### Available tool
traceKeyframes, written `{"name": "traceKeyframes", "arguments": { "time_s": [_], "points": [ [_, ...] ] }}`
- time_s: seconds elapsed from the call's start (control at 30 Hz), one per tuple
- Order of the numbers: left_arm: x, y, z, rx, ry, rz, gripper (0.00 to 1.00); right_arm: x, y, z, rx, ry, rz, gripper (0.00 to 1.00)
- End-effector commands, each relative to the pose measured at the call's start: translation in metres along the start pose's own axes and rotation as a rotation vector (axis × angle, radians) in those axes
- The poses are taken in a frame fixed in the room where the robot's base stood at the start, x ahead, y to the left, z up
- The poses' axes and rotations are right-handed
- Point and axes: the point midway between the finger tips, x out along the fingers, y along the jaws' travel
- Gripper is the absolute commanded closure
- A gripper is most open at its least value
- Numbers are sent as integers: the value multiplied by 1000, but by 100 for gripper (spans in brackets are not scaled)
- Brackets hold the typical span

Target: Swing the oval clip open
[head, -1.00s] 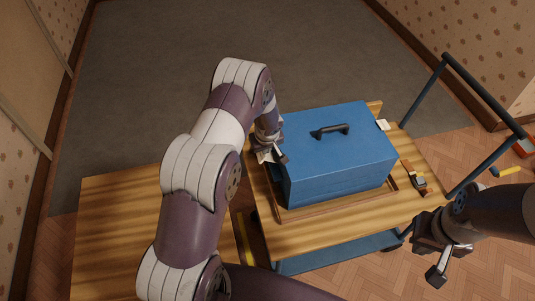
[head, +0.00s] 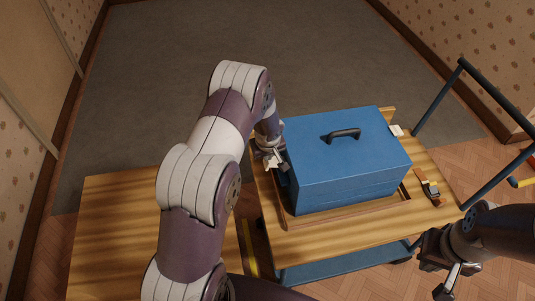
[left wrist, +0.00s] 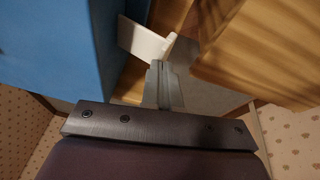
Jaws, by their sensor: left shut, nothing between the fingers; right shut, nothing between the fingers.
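A blue box (head: 345,165) with a closed lid and a black handle (head: 343,134) on top sits on a wooden tray. My left gripper (head: 277,160) is shut and empty, close beside the box's left side. In the left wrist view, its grey fingers (left wrist: 164,82) are together, with pale flat pieces at their far end, between the blue box wall (left wrist: 60,50) and a wooden surface. I cannot make out the oval clip; the box's left side is mostly hidden by my arm. My right gripper (head: 445,285) is shut and empty at the lower right, away from the box.
The tray stands on a wooden-topped trolley (head: 330,235) with a dark blue push rail (head: 437,97). A watch (head: 430,187) lies right of the box. A second wooden surface (head: 115,225) is at left. A yellow-handled object (head: 522,182) lies on the floor.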

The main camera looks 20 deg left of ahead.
Motion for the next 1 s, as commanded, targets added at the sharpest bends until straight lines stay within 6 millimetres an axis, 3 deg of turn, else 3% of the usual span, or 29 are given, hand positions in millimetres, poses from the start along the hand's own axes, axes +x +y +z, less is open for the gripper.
{"name": "traceKeyframes", "arguments": {
  "time_s": [0.57,0.8,0.87,1.0],
  "points": [
    [-4,17,0,0,1,1,100,-1,0,0,0,0,0,100],
    [-46,24,-18,0,3,3,100,-35,0,-4,0,0,0,100],
    [-55,18,-15,0,4,3,100,-23,0,-3,0,1,0,100],
    [-94,9,-15,0,4,3,100,-21,0,-2,0,-1,0,100]
  ]
}}
